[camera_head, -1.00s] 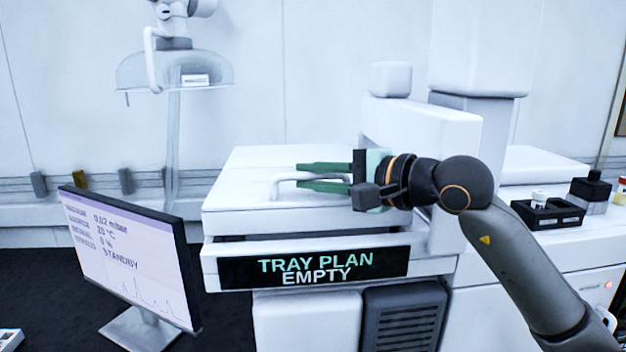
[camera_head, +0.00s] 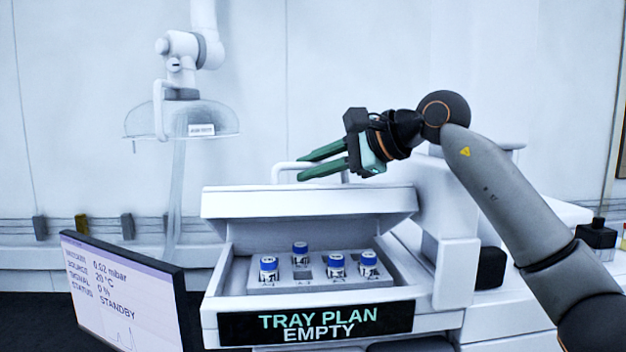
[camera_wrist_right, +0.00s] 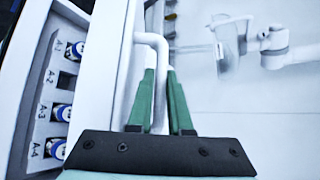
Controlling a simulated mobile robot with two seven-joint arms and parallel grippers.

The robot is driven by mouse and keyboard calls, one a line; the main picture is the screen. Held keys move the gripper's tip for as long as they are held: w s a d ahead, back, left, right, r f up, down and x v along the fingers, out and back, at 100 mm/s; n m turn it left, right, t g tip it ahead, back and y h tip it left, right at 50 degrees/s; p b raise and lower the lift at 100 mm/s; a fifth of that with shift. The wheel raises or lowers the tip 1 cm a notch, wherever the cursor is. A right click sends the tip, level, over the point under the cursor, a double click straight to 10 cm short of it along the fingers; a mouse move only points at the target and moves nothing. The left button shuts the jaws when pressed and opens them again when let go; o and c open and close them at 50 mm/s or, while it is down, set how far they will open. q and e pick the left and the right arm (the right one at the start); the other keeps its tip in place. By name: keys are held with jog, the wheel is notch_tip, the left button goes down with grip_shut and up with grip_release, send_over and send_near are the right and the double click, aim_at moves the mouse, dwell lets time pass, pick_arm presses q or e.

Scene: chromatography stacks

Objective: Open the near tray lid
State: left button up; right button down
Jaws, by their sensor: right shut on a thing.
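The near tray lid (camera_head: 310,201) is white and stands raised and tilted above the open tray (camera_head: 225,300), with its front edge up. A white bar handle (camera_head: 284,166) rises from the lid. My right gripper (camera_head: 308,165) has green fingers and is shut on this handle. In the right wrist view, the handle (camera_wrist_right: 157,90) passes between the green fingers (camera_wrist_right: 163,100). Inside the tray, several blue-capped vials (camera_head: 337,264) stand in a grey rack (camera_head: 320,283). They also show in the right wrist view (camera_wrist_right: 62,112). My left gripper is not in view.
A label reading "TRAY PLAN EMPTY" (camera_head: 316,324) is on the tray front. A monitor (camera_head: 115,295) showing STANDBY stands at the lower left. A clear hood (camera_head: 185,119) on a white arm hangs at the back left. A black item (camera_head: 596,234) stands at far right.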

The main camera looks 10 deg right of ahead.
jog(key=shift+w+r, duration=0.3)
jog(key=c, duration=1.1)
grip_release()
jog(key=shift+d, duration=0.1)
